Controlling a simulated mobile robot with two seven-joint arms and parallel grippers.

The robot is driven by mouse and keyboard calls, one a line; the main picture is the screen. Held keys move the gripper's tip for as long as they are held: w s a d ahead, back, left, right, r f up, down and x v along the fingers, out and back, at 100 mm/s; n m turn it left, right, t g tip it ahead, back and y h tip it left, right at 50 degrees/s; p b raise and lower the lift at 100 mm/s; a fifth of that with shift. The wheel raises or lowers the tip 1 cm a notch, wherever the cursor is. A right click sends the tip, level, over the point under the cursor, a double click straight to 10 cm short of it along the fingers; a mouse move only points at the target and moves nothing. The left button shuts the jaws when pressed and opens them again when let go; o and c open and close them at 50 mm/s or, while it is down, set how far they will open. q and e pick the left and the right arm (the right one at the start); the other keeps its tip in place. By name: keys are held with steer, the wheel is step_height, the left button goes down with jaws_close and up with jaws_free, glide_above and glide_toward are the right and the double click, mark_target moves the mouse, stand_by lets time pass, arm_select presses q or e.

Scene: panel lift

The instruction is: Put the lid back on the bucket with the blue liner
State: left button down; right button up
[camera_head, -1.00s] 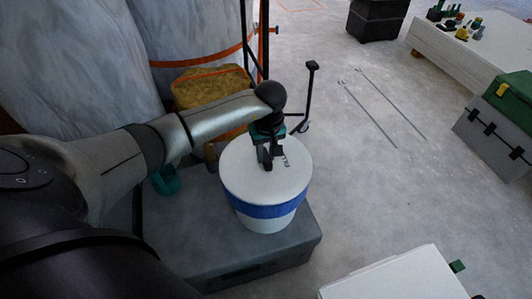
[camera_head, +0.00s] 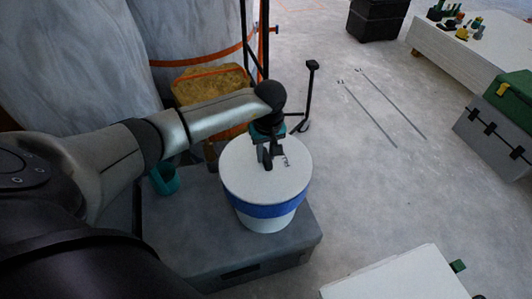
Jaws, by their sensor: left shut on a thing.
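The bucket (camera_head: 265,222) is white with a blue band round its upper part, and stands upright on a grey case. The white round lid (camera_head: 250,185) lies over its top and looks level; I cannot tell whether its rim is fully seated. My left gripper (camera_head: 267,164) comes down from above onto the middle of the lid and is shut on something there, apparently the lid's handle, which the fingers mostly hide. The inside of the bucket is hidden by the lid. My right gripper is not in view.
The grey case (camera_head: 190,245) carries the bucket, with a teal object (camera_head: 165,179) to the left. Behind are a yellow sack (camera_head: 205,85) and a black stand (camera_head: 309,95). A white panel (camera_head: 400,277) is at the lower right.

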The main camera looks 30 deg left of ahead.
arm_select(q)
steer(key=shift+c, duration=0.6)
jaws_free()
steer(key=shift+r+p, duration=2.7)
steer(key=shift+r, duration=0.85)
steer(key=shift+c, duration=0.4)
jaws_close()
